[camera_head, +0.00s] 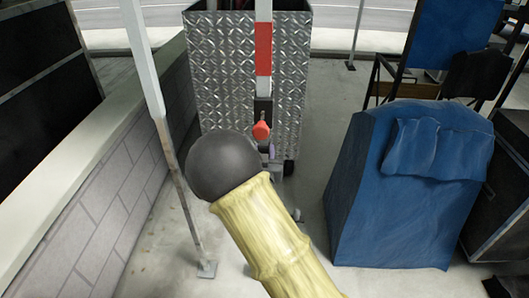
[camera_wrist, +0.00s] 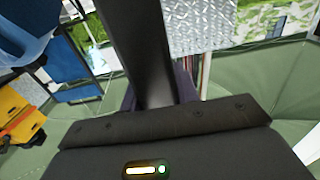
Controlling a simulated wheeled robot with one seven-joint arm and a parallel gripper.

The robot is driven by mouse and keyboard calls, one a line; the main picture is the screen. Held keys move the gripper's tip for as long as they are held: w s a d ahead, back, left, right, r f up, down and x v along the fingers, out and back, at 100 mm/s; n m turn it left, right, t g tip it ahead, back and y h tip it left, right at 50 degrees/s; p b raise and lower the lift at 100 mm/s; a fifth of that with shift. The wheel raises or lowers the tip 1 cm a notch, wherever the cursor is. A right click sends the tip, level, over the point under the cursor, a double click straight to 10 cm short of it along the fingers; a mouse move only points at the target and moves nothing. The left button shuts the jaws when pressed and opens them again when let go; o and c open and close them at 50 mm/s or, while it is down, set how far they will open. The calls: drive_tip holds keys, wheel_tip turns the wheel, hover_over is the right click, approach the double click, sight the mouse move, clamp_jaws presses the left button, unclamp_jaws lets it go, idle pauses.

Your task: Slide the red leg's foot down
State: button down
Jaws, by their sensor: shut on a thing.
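In the head view the red leg (camera_head: 264,48) stands upright, a white pole with a red band, in front of a metal diamond-plate box. Below the band is a dark section with an orange-red knob (camera_head: 261,131). Small purple and grey parts show just under the knob. The leg's lower end is mostly hidden behind a black ball and a yellow bamboo-like bar. In the wrist view a dark bar (camera_wrist: 140,45) runs up from my gripper (camera_wrist: 158,95), with purple edges on both sides of its lower end. My gripper is shut on it; the fingertips are mostly hidden.
The diamond-plate box (camera_head: 218,65) stands behind the leg. A thin white-and-rusty leg (camera_head: 172,170) with a small foot stands left, near a block wall (camera_head: 85,215). A blue covered object (camera_head: 375,205) stands right.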

wheel_tip(320, 180, down, 13)
drive_tip(key=b, duration=0.9)
drive_tip(key=shift+s, duration=0.2)
drive_tip(key=c, duration=1.1)
unclamp_jaws()
drive_tip(key=shift+c, duration=0.2)
drive_tip(key=shift+o, duration=0.5)
drive_tip(key=shift+r, duration=0.25)
